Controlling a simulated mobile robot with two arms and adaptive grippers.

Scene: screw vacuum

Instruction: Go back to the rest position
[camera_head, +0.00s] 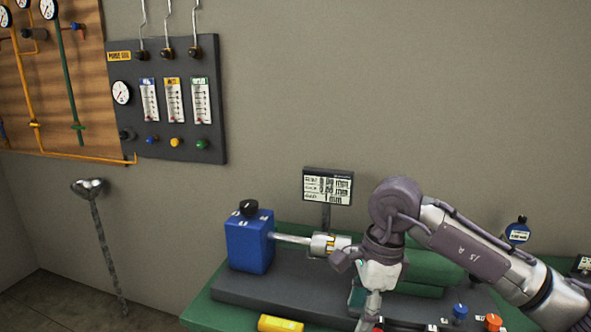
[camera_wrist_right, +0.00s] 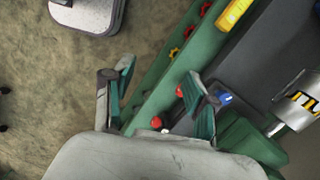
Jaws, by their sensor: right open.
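My right arm comes in from the right in the head view and bends down over the green machine bench (camera_head: 225,292). My right gripper shows in the wrist view (camera_wrist_right: 160,98) with its two teal-padded fingers spread apart and nothing between them. In the head view its lower part runs off the bottom edge, so the fingertips are hidden there. In the wrist view the fingers are above the bench's green edge (camera_wrist_right: 150,105), with floor on the left. My left gripper is not in view.
A blue box (camera_head: 249,242) with a metal rod (camera_head: 292,239) stands on the bench. A display (camera_head: 328,187) rises behind. A yellow cylinder (camera_head: 280,324) lies at the front. Blue (camera_head: 460,311) and orange (camera_head: 493,322) knobs are near my arm. Floor (camera_wrist_right: 50,90) lies open beside the bench.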

